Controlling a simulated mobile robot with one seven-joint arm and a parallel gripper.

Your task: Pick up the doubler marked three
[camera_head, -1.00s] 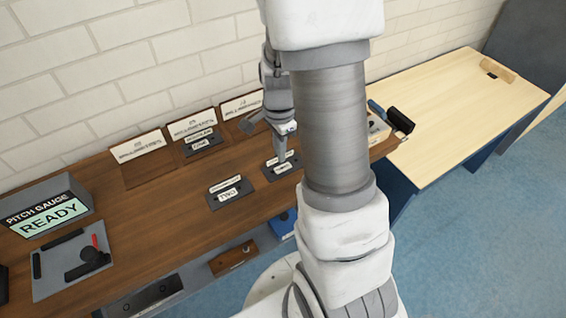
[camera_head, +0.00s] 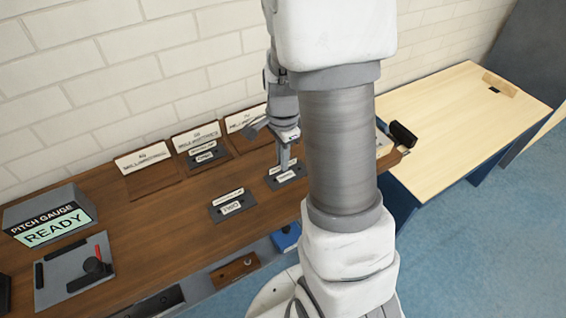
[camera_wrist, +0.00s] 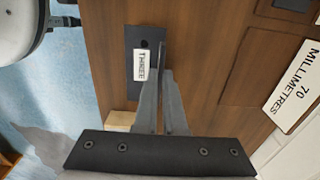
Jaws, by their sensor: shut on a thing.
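The doubler marked three (camera_wrist: 132,86) is a dark flat plate with a white label reading THREE in the wrist view. In the head view it (camera_head: 292,179) lies on the brown wooden bench (camera_head: 160,235), right of the doubler marked two (camera_head: 217,212). My gripper (camera_head: 284,168) points down at it, and its fingers are close together. In the wrist view my gripper (camera_wrist: 164,62) has its narrow fingertips beside the label, shut on the doubler. The fingers hide part of the plate. I see no clear gap between plate and bench.
Another labelled doubler (camera_head: 207,157) sits in a recessed place at the back, among signed places (camera_head: 150,185). A pitch gauge reading READY (camera_head: 52,222) and a grey plate with black fittings (camera_head: 72,275) stand at left. A pale table (camera_head: 450,125) is at right.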

